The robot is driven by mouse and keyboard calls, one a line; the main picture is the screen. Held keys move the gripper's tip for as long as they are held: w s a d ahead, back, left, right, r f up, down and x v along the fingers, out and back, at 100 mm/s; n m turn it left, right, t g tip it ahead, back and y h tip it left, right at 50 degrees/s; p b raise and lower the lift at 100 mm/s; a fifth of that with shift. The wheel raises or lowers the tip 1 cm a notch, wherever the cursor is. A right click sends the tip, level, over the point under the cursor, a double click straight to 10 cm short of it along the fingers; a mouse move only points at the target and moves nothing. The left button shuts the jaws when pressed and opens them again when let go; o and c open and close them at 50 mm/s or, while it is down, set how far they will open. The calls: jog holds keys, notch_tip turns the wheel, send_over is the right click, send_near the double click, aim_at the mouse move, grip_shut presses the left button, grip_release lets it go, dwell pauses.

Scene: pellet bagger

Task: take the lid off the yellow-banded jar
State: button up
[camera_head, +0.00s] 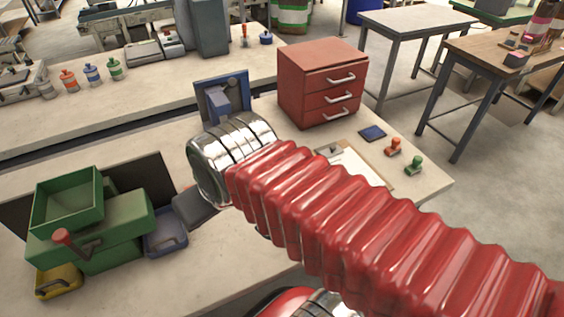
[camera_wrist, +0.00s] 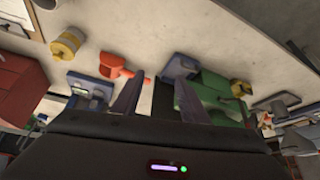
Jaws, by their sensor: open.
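In the wrist view, the yellow-banded jar (camera_wrist: 66,43) is a small round grey container with a yellow band, on the pale bench top at the upper left. I cannot tell its lid apart from its body. I cannot find the jar in the head view, where my red-sleeved arm covers part of the bench. My gripper (camera_wrist: 159,76) is open in the wrist view, with two dark fingers apart and nothing between them. The jar is to the left of the fingers and apart from them. In the head view I cannot make out the fingers.
A red tool with a handle (camera_wrist: 122,67) lies between the jar and the fingers. A green machine (camera_head: 110,220) with trays stands left; a blue device (camera_head: 222,100) stands behind my wrist. A red drawer cabinet (camera_head: 322,82), a clipboard (camera_head: 362,165) and stamps (camera_head: 413,165) are farther right.

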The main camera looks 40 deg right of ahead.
jog(key=w+d+r+m+g+h, duration=0.1)
jog(key=w+d+m, duration=0.1)
jog(key=d, duration=1)
jog(key=w+d+m+h, duration=0.1)
jog(key=d+m, duration=0.3)
jog(key=d, duration=0.8)
jog(key=shift+w+d+r+g, duration=0.15)
jog(key=shift+w+r+g, duration=0.25)
jog(key=shift+w, duration=0.45)
jog(key=x, duration=0.8)
jog(key=shift+w+d+f, duration=0.1)
jog(key=shift+f, duration=0.2)
jog(key=shift+w+x, duration=0.2)
jog(key=shift+x, duration=2.4)
jog(key=shift+d, duration=0.15)
